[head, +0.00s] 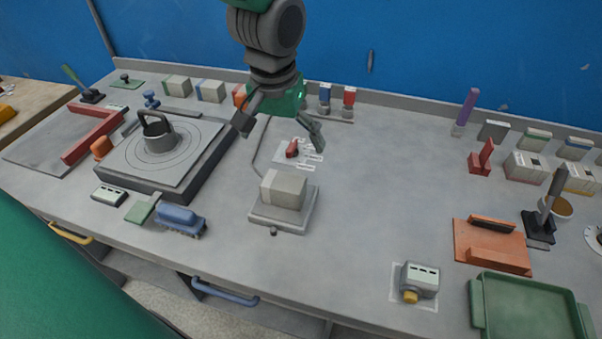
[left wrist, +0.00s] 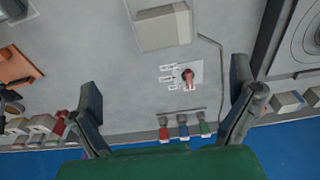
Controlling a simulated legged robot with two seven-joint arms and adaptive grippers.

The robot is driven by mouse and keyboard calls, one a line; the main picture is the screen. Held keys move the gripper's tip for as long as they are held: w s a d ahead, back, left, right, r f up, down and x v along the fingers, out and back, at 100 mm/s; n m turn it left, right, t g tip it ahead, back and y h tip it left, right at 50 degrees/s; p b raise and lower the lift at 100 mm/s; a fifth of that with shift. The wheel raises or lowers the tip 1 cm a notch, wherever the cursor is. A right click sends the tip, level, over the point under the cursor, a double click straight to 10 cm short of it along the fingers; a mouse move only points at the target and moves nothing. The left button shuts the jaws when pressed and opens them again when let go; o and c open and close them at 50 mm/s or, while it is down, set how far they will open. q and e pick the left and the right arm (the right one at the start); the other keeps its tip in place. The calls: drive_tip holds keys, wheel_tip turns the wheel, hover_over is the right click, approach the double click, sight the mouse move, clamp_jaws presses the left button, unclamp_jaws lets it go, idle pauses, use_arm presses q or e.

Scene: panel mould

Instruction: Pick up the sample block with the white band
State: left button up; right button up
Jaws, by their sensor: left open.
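My left gripper (head: 279,131) hangs open and empty over the back middle of the bench, above a red rotary switch (head: 292,149). In the left wrist view its two fingers (left wrist: 165,85) are spread wide with nothing between them. A plain grey-beige block (head: 284,188) sits on a small scale (head: 264,217) in front of the gripper; I see no clear white band on it. Small banded blocks stand at the back right, among them a grey one (head: 494,130) whose band I cannot make out for sure. My right gripper is not in view.
Blocks with green (head: 535,138) and blue (head: 574,149) bands stand at the back right. A red stand (head: 482,157), an orange fixture (head: 490,246) and a green tray (head: 527,308) are at right. A turntable (head: 158,160) fills the left.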

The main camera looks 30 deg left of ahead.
sight(284, 181)
use_arm(q)
drive_tip(key=f, duration=0.5)
drive_tip(key=a+f, duration=0.1)
drive_tip(key=f, duration=0.2)
drive_tip(key=shift+w, duration=0.4)
drive_tip(key=shift+d+f, duration=0.25)
drive_tip(key=shift+f, duration=0.15)
wheel_tip(284, 181, down, 4)
drive_tip(key=shift+a+f, duration=0.3)
drive_tip(key=shift+f, duration=0.1)
drive_tip(key=shift+a, duration=0.2)
drive_tip(key=c, duration=1.1)
drive_tip(key=shift+d, duration=0.15)
drive_tip(key=c, duration=0.4)
drive_tip(key=shift+o, duration=0.2)
drive_tip(key=shift+d+r, duration=0.1)
drive_tip(key=shift+d, duration=0.05)
